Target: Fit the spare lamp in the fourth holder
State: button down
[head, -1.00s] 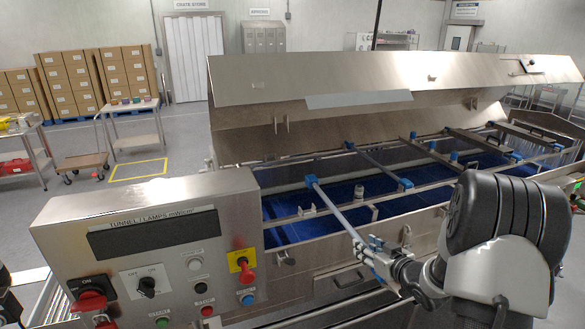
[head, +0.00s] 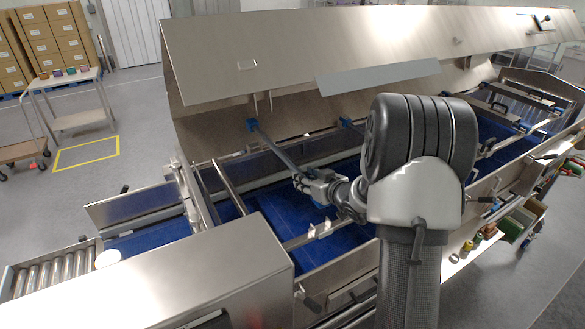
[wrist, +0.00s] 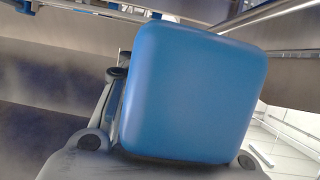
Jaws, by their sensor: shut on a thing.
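The spare lamp (head: 280,149) is a grey tube with a blue cap at its far end (head: 251,125). My gripper (head: 318,184) is shut on its near end, above the blue belt inside the open tunnel. The lamp slants up and left toward the hood's inner side. Whether its far end touches a holder cannot be told. In the wrist view a large blue end block (wrist: 192,92) fills the middle, hiding most of the fingers. A pale clip-like holder (head: 319,229) stands on the near rail, below my gripper. Another lamp's blue end (head: 346,122) shows behind; my arm hides its rest.
The raised steel hood (head: 400,55) overhangs the back. The tunnel's near wall (head: 345,268) and cross rails lie close to my arm. The steel control housing (head: 190,280) is at lower left. A small table (head: 62,78) stands off at upper left.

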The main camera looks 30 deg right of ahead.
jog(key=shift+s+f+b, duration=0.1)
jog(key=shift+s+b, duration=0.2)
jog(key=shift+s+f, duration=0.2)
jog(key=shift+f, duration=0.15)
jog(key=shift+w+f+b, duration=0.15)
jog(key=shift+f+b, duration=1.75)
jog(key=shift+f, duration=0.3)
jog(key=shift+f+b, duration=0.2)
jog(key=shift+b, duration=0.1)
jog(key=shift+f+b, duration=1.95)
jog(key=shift+f, duration=0.3)
jog(key=c, duration=1.4)
grip_release()
jog(key=shift+r, duration=0.1)
jog(key=o, duration=0.4)
jog(key=shift+c, duration=0.2)
